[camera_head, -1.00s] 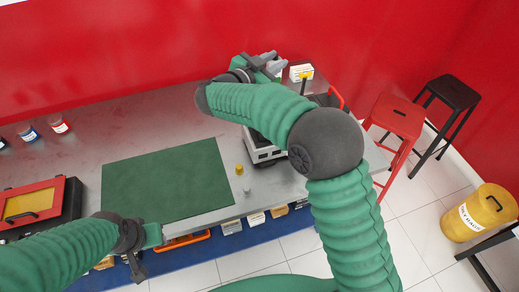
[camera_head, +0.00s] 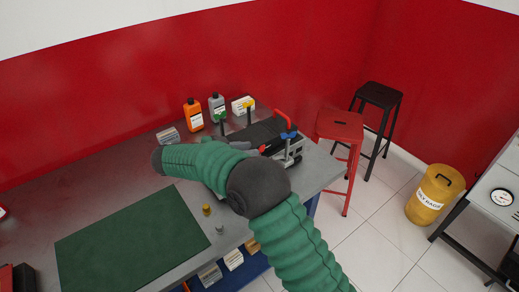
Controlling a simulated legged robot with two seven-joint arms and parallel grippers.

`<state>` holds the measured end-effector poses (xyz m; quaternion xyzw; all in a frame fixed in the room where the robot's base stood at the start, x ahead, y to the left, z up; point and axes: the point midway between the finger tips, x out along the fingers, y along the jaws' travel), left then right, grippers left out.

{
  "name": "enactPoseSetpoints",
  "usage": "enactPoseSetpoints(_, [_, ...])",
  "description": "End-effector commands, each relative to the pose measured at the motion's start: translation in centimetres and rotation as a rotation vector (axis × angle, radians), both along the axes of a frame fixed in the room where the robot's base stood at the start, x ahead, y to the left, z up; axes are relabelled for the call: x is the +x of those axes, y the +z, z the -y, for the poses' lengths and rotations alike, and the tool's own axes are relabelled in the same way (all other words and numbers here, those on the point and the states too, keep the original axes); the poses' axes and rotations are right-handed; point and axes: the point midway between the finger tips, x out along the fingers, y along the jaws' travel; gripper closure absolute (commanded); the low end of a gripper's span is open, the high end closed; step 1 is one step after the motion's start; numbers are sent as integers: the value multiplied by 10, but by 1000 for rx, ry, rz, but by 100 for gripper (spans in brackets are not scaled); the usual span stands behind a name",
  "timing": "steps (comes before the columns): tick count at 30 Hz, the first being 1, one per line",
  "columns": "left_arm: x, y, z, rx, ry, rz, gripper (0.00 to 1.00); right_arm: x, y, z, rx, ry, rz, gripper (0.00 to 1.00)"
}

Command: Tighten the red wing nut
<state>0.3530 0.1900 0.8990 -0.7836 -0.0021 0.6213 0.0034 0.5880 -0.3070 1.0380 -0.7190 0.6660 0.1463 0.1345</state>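The engine trainer (camera_head: 293,153), dark on top with a pale base, stands near the bench's right end, partly hidden by my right arm. A small red part (camera_head: 263,149), possibly the red wing nut, shows just above my right elbow; its shape is too small to tell. My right gripper (camera_head: 241,145) is mostly behind my forearm, close to the trainer's left side. Only a small grey piece of it seems to show, so I cannot tell whether it is open or touching anything. My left gripper is out of view.
The trainer carries a red handle (camera_head: 283,117), a blue knob (camera_head: 288,134) and a yellow-topped post (camera_head: 247,106). The green mat (camera_head: 130,240) is clear. A red stool (camera_head: 340,125) stands beyond the bench's right end.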

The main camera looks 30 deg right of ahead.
Motion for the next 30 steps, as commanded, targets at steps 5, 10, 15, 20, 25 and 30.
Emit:
enactPoseSetpoints(5, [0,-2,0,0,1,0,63,3,-15,34,0,-1,1,73])
enactPoseSetpoints(10, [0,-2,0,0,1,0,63,4,-21,50,2,1,1,73])
enactPoseSetpoints(15, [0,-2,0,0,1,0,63,4,-21,51,3,1,1,73])
enactPoseSetpoints(20, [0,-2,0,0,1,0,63,4,-21,49,1,1,2,84])
enactPoseSetpoints(25, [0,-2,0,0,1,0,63,4,-20,48,1,1,2,100])
enactPoseSetpoints(30, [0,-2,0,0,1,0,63,4,-21,48,2,4,1,100])
